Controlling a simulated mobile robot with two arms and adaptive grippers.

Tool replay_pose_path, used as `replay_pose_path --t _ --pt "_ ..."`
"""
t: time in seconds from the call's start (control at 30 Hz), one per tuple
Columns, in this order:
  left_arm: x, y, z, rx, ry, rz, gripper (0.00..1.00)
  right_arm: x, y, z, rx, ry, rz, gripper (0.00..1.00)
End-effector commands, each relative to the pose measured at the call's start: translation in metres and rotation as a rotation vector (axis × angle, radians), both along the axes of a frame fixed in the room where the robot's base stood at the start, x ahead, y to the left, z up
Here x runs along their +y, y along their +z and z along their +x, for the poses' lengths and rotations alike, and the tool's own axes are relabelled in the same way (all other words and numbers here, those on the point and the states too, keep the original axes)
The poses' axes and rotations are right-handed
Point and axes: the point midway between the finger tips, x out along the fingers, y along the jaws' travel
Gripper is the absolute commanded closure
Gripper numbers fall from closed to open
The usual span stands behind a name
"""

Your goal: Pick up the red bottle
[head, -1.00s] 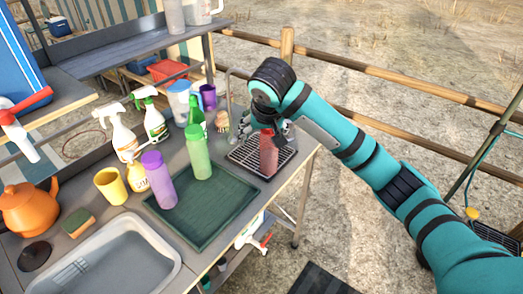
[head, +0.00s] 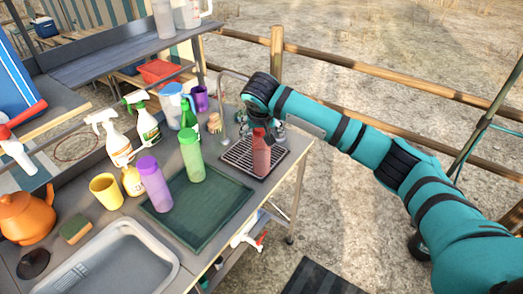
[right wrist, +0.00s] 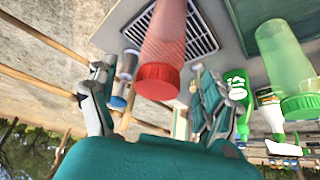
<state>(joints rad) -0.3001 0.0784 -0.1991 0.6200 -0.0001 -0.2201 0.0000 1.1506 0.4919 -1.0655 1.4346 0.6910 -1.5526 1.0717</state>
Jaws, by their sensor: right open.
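The red bottle (head: 261,158) stands upright on the black drain grid at the counter's right end. Whether a finger touches the bottle cannot be told. My left gripper is not in view.
A green bottle (head: 191,158) and a purple bottle (head: 155,185) stand on the dark green mat (head: 215,215) to the left. A thin metal tap (head: 224,105) rises behind the grid. Spray bottles, a yellow cup (head: 106,191) and a sink (head: 110,265) lie further left.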

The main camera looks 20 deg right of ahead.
Motion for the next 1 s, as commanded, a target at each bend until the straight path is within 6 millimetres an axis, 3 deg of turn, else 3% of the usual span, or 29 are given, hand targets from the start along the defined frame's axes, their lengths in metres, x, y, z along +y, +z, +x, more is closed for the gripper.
replay_pose_path --t 0.4,0.7,1.0 --pt "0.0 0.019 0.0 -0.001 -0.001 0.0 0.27 -0.006 -0.044 0.019 0.001 0.0 -0.001 0.17" --pt "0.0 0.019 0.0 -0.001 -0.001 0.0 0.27 -0.006 -0.049 0.021 -0.001 0.001 0.0 0.17" --pt "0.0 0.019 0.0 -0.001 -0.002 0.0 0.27 -0.006 -0.049 0.021 0.0 0.001 0.0 0.56"
